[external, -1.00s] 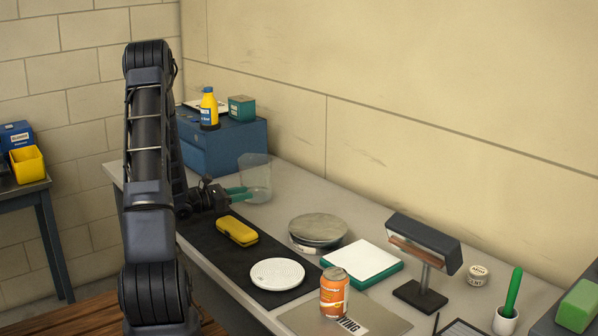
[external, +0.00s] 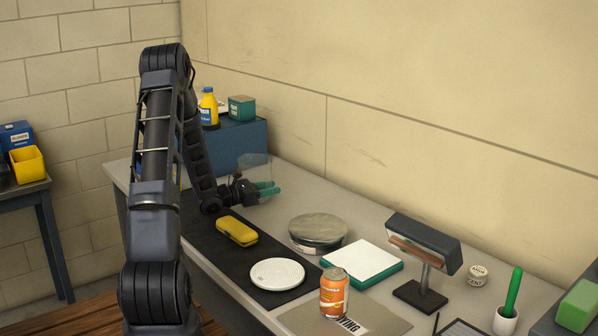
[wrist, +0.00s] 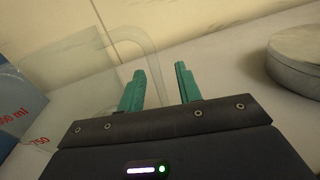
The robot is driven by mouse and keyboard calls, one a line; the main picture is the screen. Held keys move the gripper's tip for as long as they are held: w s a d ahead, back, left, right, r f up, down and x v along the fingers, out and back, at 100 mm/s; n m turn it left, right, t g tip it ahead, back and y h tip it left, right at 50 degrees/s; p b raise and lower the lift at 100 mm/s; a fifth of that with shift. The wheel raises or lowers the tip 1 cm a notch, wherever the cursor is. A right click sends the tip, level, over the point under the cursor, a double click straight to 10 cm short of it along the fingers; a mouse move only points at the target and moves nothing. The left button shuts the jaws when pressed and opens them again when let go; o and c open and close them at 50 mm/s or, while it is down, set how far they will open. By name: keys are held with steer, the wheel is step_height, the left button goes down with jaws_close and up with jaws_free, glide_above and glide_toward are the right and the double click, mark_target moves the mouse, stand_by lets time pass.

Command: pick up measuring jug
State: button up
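The measuring jug (external: 255,165) is clear and see-through, standing on the grey bench in front of the blue box. My gripper (external: 268,188) has green fingers and is level with the jug, overlapping it in the external view. In the wrist view the jug (wrist: 60,75) fills the left side, with red volume marks at its lower left. The fingers (wrist: 160,85) are open with a clear gap. The jug's faint handle outline appears to run down between them; contact cannot be told.
A round grey tin (external: 318,232) stands nearby on the right. A yellow case (external: 237,231) and a white disc (external: 277,274) lie on the black mat. An orange can (external: 334,293) stands at the front.

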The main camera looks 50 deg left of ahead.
steer(key=shift+c, duration=0.3)
jaws_close()
steer(key=shift+r, duration=0.15)
